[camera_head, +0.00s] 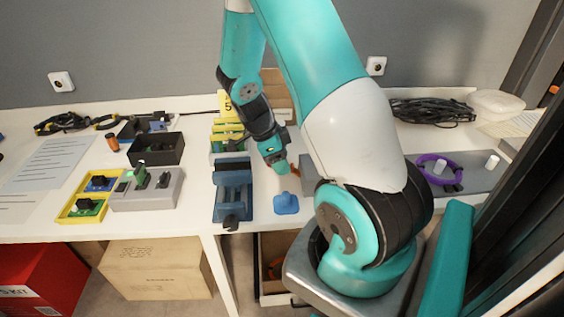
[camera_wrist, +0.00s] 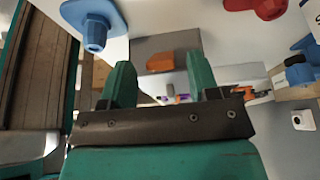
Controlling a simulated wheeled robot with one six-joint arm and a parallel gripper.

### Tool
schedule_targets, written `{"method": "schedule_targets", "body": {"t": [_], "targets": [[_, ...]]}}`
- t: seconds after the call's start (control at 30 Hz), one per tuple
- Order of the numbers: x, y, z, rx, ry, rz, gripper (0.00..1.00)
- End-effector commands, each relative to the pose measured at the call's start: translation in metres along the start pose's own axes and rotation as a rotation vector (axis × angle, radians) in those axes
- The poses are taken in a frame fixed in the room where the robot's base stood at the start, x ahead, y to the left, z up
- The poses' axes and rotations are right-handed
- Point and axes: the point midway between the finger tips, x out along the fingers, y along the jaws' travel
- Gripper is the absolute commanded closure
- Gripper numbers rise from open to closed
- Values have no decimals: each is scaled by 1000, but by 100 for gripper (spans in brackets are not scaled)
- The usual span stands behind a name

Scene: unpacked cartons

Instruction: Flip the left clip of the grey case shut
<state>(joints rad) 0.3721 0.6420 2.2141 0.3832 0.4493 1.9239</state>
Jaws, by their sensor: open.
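A grey box (camera_head: 150,198) stands on the left half of the bench, and it fits the grey case best. My gripper (camera_head: 279,167) is well to the right of the box, over the bench beside a blue vise. In the wrist view my gripper (camera_wrist: 160,85) has its two green fingers apart with nothing between them. I cannot make out the grey box in that view.
The blue vise (camera_head: 233,190) stands between my gripper and the grey box. A blue knobbed piece (camera_head: 286,203) lies near the front edge. A yellow tray (camera_head: 68,213) adjoins the box's left, and a black open box (camera_head: 155,158) stands behind it.

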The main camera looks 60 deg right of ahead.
Motion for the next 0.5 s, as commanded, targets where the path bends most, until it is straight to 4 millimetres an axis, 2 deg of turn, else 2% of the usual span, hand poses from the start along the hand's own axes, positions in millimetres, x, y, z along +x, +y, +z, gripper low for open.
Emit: {"method": "schedule_targets", "body": {"t": [0.13,0.4,0.5], "targets": [[9,0,0,0,0,1,45],[9,0,0,0,-1,0,45],[9,0,0,0,0,0,68]]}}
